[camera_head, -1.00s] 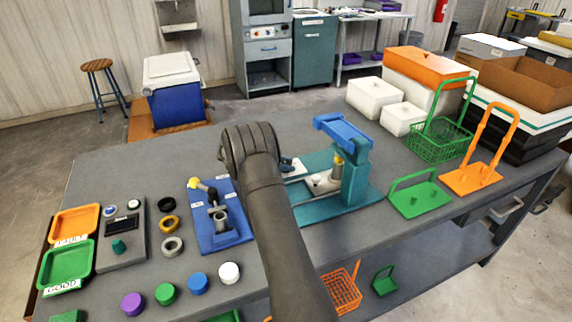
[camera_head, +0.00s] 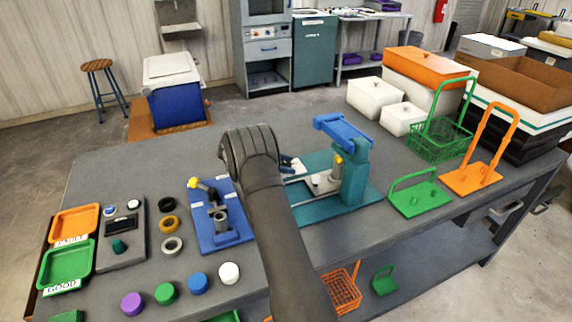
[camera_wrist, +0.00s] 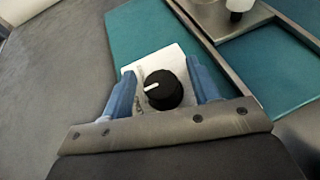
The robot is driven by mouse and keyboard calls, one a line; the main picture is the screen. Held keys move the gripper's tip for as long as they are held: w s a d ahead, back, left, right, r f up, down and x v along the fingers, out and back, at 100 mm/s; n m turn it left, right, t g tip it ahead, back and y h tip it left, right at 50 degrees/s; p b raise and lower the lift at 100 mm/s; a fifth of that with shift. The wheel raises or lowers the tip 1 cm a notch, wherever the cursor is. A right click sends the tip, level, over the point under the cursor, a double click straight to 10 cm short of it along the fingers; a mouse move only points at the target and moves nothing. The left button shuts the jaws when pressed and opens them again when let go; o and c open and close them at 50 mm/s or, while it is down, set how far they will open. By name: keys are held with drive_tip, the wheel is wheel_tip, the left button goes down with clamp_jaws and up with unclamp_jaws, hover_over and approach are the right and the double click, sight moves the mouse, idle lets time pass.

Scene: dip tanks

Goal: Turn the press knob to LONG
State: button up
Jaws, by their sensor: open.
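The press (camera_head: 354,172) has a teal base and a blue top arm and stands mid-table in the head view. In the wrist view its round black knob (camera_wrist: 170,92) sits on a small white plate (camera_wrist: 172,58) at the base's edge. The knob's white pointer line points left in that view. The plate's markings are too blurred to read. My gripper (camera_wrist: 160,68) is open, with one blue finger on each side of the knob and gaps showing between. In the head view my own arm hides the knob and most of the gripper.
A blue fixture (camera_head: 215,218) with a yellow-tipped lever stands left of my arm. The press's metal tray frame (camera_wrist: 225,20) borders the knob plate in the wrist view. A green holder (camera_head: 420,198) stands right of the press. Several coloured caps lie along the front edge.

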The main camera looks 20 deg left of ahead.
drive_tip(key=shift+a, duration=0.1)
drive_tip(key=v, duration=1.7)
drive_tip(key=x, duration=1.7)
drive_tip(key=shift+d, duration=0.25)
drive_tip(key=shift+a+r+n+t+y, duration=0.15)
drive_tip(key=shift+n+t+y, duration=0.15)
drive_tip(key=shift+n+t, duration=0.35)
drive_tip(key=n+t+y, duration=0.3)
drive_tip(key=n, duration=0.1)
drive_tip(key=shift+y, duration=0.3)
drive_tip(key=shift+n+t+y, duration=0.6)
drive_tip(key=shift+n+y, duration=1.05)
drive_tip(key=shift+y, duration=0.15)
drive_tip(key=shift+n+t+y, duration=0.55)
drive_tip(key=shift+n+y, duration=1.05)
drive_tip(key=shift+y, duration=0.2)
